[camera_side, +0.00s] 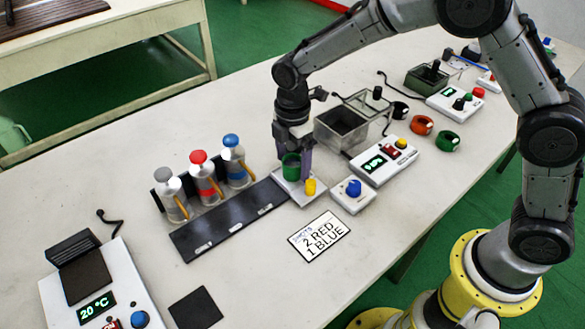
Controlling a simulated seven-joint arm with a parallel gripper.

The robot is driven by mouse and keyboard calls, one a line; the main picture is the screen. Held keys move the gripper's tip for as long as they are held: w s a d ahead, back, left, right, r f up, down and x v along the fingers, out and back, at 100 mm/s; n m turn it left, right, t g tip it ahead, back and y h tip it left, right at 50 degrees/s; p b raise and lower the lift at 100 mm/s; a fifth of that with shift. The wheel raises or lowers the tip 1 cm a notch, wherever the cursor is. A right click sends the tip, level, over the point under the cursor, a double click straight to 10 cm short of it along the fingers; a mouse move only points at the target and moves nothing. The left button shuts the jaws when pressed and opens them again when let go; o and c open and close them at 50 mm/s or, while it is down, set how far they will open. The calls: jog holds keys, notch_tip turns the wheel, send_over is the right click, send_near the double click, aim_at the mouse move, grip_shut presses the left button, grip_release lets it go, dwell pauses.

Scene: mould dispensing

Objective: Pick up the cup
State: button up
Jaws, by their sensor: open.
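A small green cup (291,168) stands on a white plate (288,186) near the middle of the table. My gripper (294,158) points down at the cup, with its open fingers low beside it. The fingers partly cover the cup, and I cannot tell whether they touch it. A small yellow piece (310,187) is on the plate just right of the cup.
Dispensers with grey (175,200), red (206,182) and blue (236,165) tops stand left, behind a dark strip (228,220). A metal bin (341,128), a blue-knob box (352,195) and a control box (384,160) are right. A card (319,236) reads "2 RED 1 BLUE".

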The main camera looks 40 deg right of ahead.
jog(key=shift+f, duration=0.15)
jog(key=c, duration=1.4)
jog(key=shift+r, duration=0.2)
jog(key=shift+c, duration=0.2)
